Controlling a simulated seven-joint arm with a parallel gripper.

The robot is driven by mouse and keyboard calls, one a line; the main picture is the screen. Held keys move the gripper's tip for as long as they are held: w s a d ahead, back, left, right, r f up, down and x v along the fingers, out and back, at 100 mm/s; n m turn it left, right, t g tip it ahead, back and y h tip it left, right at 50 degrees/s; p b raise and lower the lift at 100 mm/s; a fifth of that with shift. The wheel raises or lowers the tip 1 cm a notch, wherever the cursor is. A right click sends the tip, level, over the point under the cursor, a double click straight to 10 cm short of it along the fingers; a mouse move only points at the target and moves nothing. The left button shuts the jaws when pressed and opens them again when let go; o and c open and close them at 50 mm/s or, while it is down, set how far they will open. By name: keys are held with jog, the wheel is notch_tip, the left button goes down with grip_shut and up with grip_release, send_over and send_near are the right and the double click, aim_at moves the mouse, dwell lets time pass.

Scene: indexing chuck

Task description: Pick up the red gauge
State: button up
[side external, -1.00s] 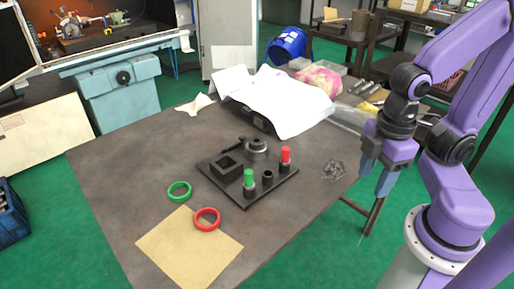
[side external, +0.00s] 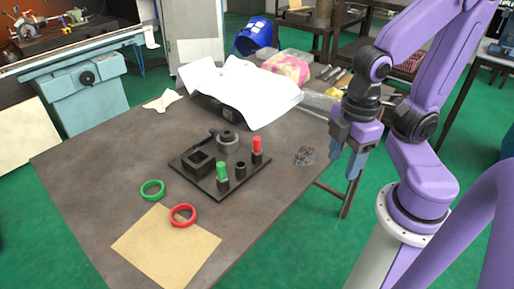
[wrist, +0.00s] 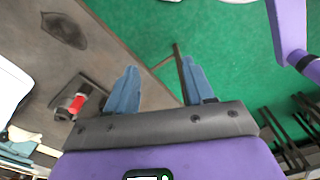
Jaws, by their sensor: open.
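A red-handled gauge (side external: 257,145) stands upright at the right side of a dark fixture plate (side external: 215,193) on the table. A green-handled gauge (side external: 222,171) stands near the plate's front corner. A red ring (side external: 183,216) also lies at the front of the table, partly over a tan sheet. My gripper (side external: 345,166) is open and empty, pointing down by the table's right edge, apart from the red-handled gauge. In the wrist view, my gripper (wrist: 158,66) has nothing between its fingers, and the red-handled gauge (wrist: 77,103) is to their left.
A green ring (side external: 152,190) lies left of the red ring. The tan sheet (side external: 165,249) covers the front of the table. The plate also carries a square block (side external: 199,163) and dark round parts. Wiry scrap (side external: 304,155) lies between plate and gripper. White papers (side external: 245,92) lie at the back.

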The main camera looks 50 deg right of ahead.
notch_tip(320, 180, up, 8)
jog(key=r+m, duration=0.1)
jog(key=m, duration=3.2)
send_over(257, 139)
notch_tip(257, 139, down, 18)
jog(key=shift+w+r, duration=0.1)
jog(key=shift+r, duration=0.1)
grip_shut()
